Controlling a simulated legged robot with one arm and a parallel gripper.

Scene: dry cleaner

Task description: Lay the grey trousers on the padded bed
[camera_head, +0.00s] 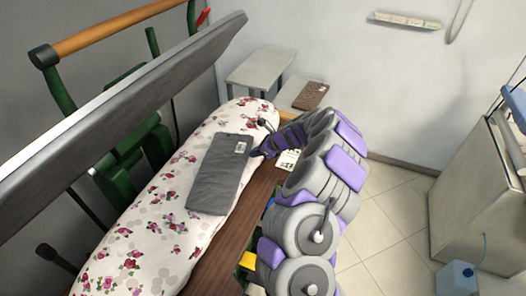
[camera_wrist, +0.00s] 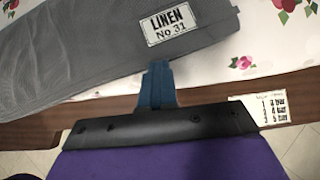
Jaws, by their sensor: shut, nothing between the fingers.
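The grey trousers (camera_head: 215,175) lie folded flat on the padded bed (camera_head: 125,255), which has a white cover with a pink rose print. A white tag reading "LINEN No 31" is on their far end, and the trousers also show in the wrist view (camera_wrist: 75,60). My gripper (camera_head: 262,152) is at the bed's right edge, just beside the tagged end of the trousers. In the wrist view its blue fingers (camera_wrist: 158,75) are shut and hold nothing. Their tips are close to the trousers' edge below the tag; I cannot tell if they touch.
A grey upper press plate (camera_head: 130,110) slants above the bed's left side. A wooden ledge (camera_head: 232,235) with a printed card (camera_head: 288,160) runs along its right. Behind are small grey tables, one bearing a brown patterned item (camera_head: 310,95).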

